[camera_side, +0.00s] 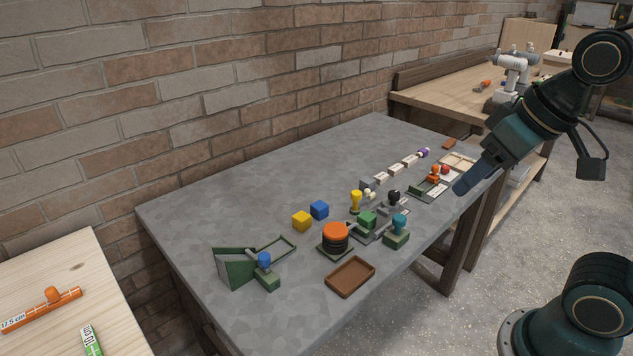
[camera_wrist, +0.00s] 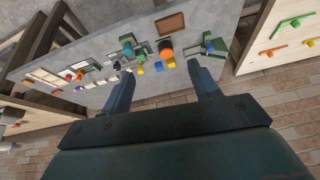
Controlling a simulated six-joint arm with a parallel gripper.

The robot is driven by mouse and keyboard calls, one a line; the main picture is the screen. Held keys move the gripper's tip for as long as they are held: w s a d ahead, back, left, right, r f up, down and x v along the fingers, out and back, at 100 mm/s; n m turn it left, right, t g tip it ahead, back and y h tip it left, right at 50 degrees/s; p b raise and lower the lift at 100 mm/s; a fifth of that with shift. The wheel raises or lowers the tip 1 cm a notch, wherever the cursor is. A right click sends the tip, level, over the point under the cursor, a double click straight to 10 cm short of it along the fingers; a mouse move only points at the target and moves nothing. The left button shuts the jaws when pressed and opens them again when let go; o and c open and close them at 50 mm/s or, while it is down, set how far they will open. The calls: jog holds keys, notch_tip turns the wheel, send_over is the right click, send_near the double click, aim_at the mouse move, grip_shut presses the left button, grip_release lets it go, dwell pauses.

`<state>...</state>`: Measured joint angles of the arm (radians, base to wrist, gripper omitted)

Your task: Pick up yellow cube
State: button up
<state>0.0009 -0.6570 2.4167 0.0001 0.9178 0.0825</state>
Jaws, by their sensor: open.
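The yellow cube (camera_side: 301,221) sits on the grey table (camera_side: 200,232), just left of a blue cube (camera_side: 320,210). In the wrist view the yellow cube (camera_wrist: 159,67) lies beyond and between my fingers, close to the blue cube (camera_wrist: 171,63). My gripper (camera_side: 470,184) is high over the table's right edge, well apart from the yellow cube. In the wrist view my gripper (camera_wrist: 161,90) has its two fingers spread wide, with nothing held between them.
An orange-topped round thing (camera_side: 335,236), a brown tray (camera_side: 350,276), a green holder with a blue-knobbed stamp (camera_side: 265,270) and a teal-knobbed stamp (camera_side: 397,230) stand near the cubes. A yellow-handled stamp (camera_side: 356,200) is right of them. The brick wall is behind.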

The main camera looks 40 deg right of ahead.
jog(key=w+r+m+g, duration=0.25)
jog(key=w+m, duration=0.25)
jog(key=w, duration=0.8)
jog(key=m+g, duration=0.3)
jog(key=m, duration=0.8)
send_over(304, 214)
notch_tip(304, 214, down, 21)
jog(key=shift+a, duration=0.2)
jog(key=shift+f, duration=4.3)
jog(key=shift+d+f, duration=0.1)
jog(key=shift+f, duration=2.45)
